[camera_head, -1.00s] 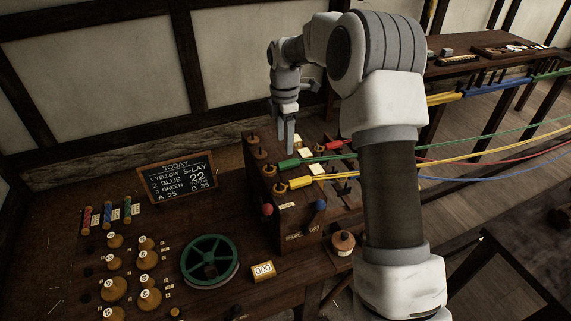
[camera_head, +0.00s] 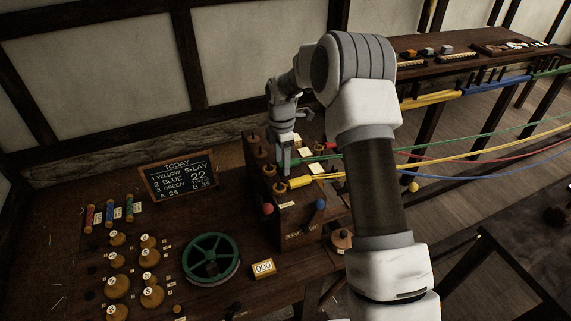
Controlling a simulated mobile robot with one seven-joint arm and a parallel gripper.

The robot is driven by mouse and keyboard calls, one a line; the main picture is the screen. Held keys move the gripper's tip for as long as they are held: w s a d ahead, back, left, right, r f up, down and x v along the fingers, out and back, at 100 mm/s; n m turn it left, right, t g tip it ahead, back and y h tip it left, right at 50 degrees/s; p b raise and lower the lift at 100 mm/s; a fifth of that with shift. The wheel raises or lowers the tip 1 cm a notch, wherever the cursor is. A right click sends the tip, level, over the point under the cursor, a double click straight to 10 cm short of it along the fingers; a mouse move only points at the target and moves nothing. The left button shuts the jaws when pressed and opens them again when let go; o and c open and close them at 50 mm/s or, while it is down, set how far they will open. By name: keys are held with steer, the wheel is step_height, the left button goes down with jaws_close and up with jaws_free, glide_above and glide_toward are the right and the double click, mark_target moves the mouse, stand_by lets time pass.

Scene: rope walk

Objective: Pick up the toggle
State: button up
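A dark wooden box (camera_head: 297,217) stands at the right end of the bench, with several wooden knobs on top, one of them a front knob (camera_head: 280,188). Coloured rope ends meet it: a yellow end (camera_head: 300,182), a green end (camera_head: 303,158) and a red end (camera_head: 331,145). I cannot tell which small piece is the toggle. My gripper (camera_head: 284,173) points down at the box top, beside the green end and just behind the yellow end. Its fingers hide part of the green end. Whether they are open, or touch anything, is not clear.
A chalkboard (camera_head: 178,175), a green reel (camera_head: 210,259), a counter (camera_head: 263,268) and several wooden bobbins (camera_head: 117,262) stand on the bench (camera_head: 70,265). Taut ropes run right from the box past my arm. A back shelf (camera_head: 420,68) holds small blocks.

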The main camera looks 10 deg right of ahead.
steer(key=c, duration=0.9)
jaws_close()
steer(key=shift+r, duration=0.1)
steer(key=shift+w+r, duration=0.1)
steer(key=shift+r, duration=0.45)
step_height(320, 180, up, 3)
steer(key=shift+f+b, duration=0.1)
steer(key=shift+b, duration=0.4)
steer(key=s+d+r+b, duration=0.2)
steer(key=s+d+r, duration=0.3)
steer(key=d, duration=0.5)
step_height(320, 180, up, 2)
steer(key=shift+s+d, duration=0.15)
steer(key=shift+s, duration=0.2)
steer(key=shift+p, duration=0.3)
